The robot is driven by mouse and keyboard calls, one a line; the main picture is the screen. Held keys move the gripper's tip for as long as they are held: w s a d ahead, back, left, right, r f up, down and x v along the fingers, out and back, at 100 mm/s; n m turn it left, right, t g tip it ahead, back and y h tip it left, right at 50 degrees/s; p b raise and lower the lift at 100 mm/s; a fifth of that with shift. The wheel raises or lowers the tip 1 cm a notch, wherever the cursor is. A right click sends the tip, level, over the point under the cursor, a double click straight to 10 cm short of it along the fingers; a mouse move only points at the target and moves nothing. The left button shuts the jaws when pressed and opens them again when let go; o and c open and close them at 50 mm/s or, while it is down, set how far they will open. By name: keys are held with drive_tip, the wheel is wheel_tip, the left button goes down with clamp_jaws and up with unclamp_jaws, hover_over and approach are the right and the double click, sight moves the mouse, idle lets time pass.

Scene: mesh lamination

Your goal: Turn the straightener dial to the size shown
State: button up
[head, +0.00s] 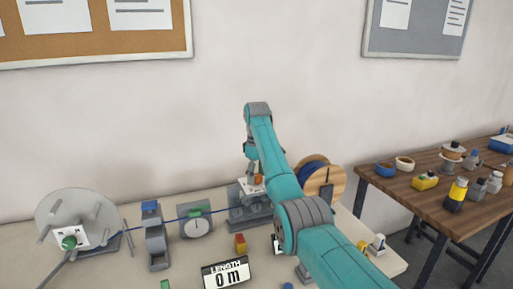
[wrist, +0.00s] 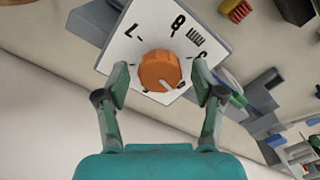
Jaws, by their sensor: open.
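The straightener dial is an orange knob (wrist: 160,70) on a tilted white plate (wrist: 119,50) with dark figures and marks. I read a 7 and an 8; another figure is partly hidden by a finger. A short pale pointer line on the knob points to the lower right. My gripper (wrist: 161,82) is open, its fingers on either side of the knob; I cannot tell whether they touch it. In the head view, the knob (head: 258,181) sits on the grey straightener (head: 246,211), with my gripper (head: 253,175) above it.
A blue line runs left from the straightener past a round gauge (head: 196,224) to a grey reel (head: 75,211). A sign (head: 226,273) reads LENGTH 0 m. A wooden spool (head: 329,181) stands behind my arm. A wooden table (head: 420,199) with several items is at right.

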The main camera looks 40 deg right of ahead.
sight(257, 176)
drive_tip(key=m, duration=0.5)
drive_tip(key=shift+m, duration=0.4)
drive_tip(key=m, duration=0.5)
drive_tip(key=shift+m, duration=0.3)
wheel_tip(257, 176, up, 11)
drive_tip(key=shift+f, duration=0.15)
